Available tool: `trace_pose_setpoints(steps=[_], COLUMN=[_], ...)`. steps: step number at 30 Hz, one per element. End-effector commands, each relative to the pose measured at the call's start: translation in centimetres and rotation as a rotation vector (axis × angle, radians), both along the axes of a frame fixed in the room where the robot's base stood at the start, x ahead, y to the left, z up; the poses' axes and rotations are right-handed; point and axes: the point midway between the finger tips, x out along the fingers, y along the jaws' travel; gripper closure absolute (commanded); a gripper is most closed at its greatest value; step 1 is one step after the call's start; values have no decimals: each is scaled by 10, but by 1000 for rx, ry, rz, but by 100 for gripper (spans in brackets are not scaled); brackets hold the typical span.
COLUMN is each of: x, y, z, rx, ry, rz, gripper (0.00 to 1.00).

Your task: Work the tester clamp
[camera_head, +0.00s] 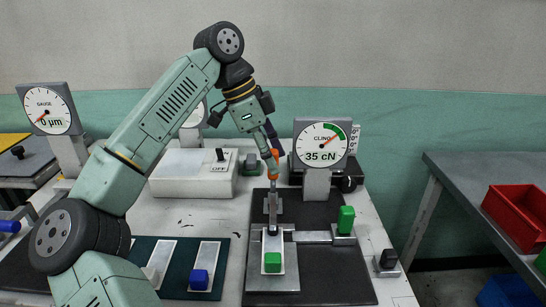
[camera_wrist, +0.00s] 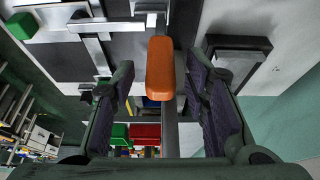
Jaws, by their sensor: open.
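The tester clamp is a grey metal lever (camera_head: 273,208) with an orange grip (camera_head: 274,163), standing about upright over the black tester base (camera_head: 330,270). My gripper (camera_head: 273,150) is at the top of the lever, pointing down. In the wrist view my gripper (camera_wrist: 160,105) is open, with one dark padded finger on each side of the orange grip (camera_wrist: 160,68). A gap shows on both sides of the grip. The tester dial (camera_head: 321,145) reads 35 cN. A green block (camera_head: 272,262) is on the metal plate at the lever's foot.
A second green block (camera_head: 346,220) stands right of the lever. A white box (camera_head: 193,173) with a switch marked OFF is to the left. A blue block (camera_head: 199,280) sits front left. A red bin (camera_head: 518,215) is on the right-hand bench. A gauge (camera_head: 48,108) stands far left.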

Motion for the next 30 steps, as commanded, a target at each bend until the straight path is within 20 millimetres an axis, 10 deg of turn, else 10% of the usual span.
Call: trace_pose_setpoints(steps=[12,30], x=[0,0], y=[-4,-4], z=[-9,-8], rx=[-1,-1], ry=[-1,0], rz=[-1,-1], gripper=[58,98])
